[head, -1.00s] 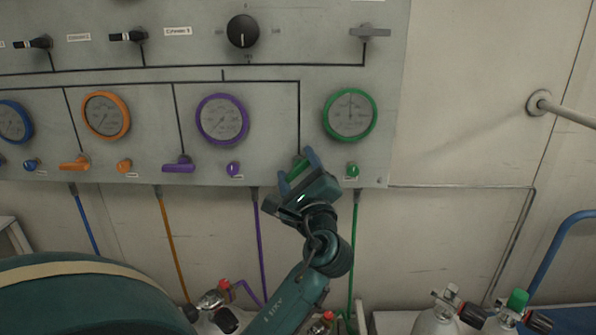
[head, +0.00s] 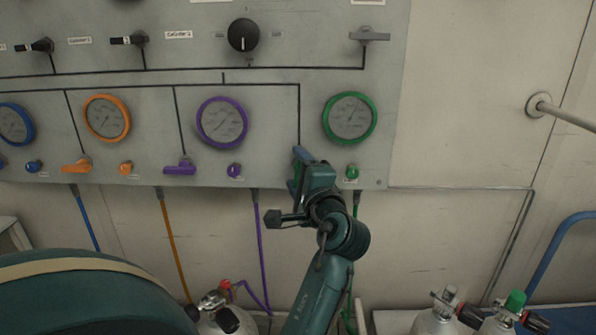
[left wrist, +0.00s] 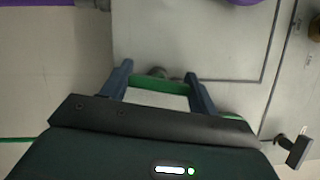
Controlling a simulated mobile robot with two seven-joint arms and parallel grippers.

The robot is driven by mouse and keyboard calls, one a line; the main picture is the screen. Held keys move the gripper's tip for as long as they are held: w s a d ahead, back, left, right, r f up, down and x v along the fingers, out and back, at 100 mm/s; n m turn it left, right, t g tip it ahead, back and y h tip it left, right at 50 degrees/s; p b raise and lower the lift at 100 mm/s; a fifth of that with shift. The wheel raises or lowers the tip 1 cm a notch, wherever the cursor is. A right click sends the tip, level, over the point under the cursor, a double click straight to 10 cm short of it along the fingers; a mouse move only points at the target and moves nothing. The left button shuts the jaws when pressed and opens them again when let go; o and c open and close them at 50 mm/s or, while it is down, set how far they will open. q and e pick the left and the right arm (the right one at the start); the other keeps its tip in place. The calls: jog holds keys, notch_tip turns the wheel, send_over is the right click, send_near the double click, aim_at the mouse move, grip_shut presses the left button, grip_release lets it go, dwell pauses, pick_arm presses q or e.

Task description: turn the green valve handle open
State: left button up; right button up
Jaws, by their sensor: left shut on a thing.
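The green valve handle shows in the left wrist view (left wrist: 158,84) as a green bar between the two blue fingers. In the head view my gripper hides most or all of it. My left gripper (head: 299,160) is at the panel's lower edge, below and left of the green-rimmed gauge (head: 350,118), and is shut on the handle. It also shows in the left wrist view (left wrist: 160,82). The gauge's needle leans up and to the right. My right gripper is in neither view.
The grey panel (head: 270,130) carries a purple handle (head: 180,169), an orange handle (head: 76,167) and a green knob (head: 352,171) close right of my gripper. Coloured hoses hang below. Cylinders with valves (head: 440,310) stand at the lower right.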

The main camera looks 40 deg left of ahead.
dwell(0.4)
pick_arm(q)
jog(key=o, duration=1)
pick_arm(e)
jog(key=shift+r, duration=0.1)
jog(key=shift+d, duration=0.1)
